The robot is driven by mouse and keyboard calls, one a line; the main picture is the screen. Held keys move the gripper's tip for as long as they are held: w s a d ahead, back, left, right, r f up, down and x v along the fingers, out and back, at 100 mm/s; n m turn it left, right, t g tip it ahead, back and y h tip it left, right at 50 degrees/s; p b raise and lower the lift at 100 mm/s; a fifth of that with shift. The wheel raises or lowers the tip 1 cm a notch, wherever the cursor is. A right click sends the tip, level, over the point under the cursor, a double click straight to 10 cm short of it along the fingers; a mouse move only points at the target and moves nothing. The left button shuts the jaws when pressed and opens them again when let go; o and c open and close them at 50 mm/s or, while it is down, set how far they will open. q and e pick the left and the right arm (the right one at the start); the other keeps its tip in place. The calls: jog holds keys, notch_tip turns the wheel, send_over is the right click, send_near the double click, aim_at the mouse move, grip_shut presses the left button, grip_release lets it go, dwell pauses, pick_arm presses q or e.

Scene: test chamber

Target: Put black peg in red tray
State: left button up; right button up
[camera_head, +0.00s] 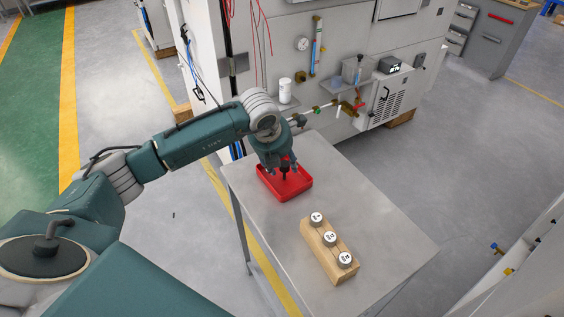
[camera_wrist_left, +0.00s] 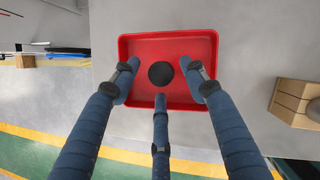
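The red tray (camera_head: 300,193) sits on the metal table, and it fills the middle of the left wrist view (camera_wrist_left: 205,45). The black peg (camera_head: 284,176) is below my left gripper, over the tray's floor. In the left wrist view it shows end-on as a dark round disc (camera_wrist_left: 161,73), and whether it touches the floor is hard to tell. My left gripper (camera_head: 284,166) is above the tray, pointing down. Its three fingers (camera_wrist_left: 160,77) are spread around the peg with visible gaps, so it is open. My right gripper is not in view.
A wooden block (camera_head: 322,255) with several white-topped round pieces stands on the table (camera_head: 385,235) nearer the front. It shows partly at the right of the left wrist view (camera_wrist_left: 292,99). A machine cabinet (camera_head: 270,65) stands behind the table. The table's right side is clear.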

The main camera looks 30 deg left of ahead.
pick_arm(q)
jog(key=shift+r, duration=0.15)
jog(key=shift+s+r, duration=0.1)
jog(key=shift+r, duration=0.15)
jog(key=b+v, duration=0.2)
jog(key=v, duration=0.9)
jog(key=shift+r, duration=0.2)
jog(key=shift+s+d+f, duration=0.1)
jog(key=shift+s, duration=0.05)
dwell(0.6)
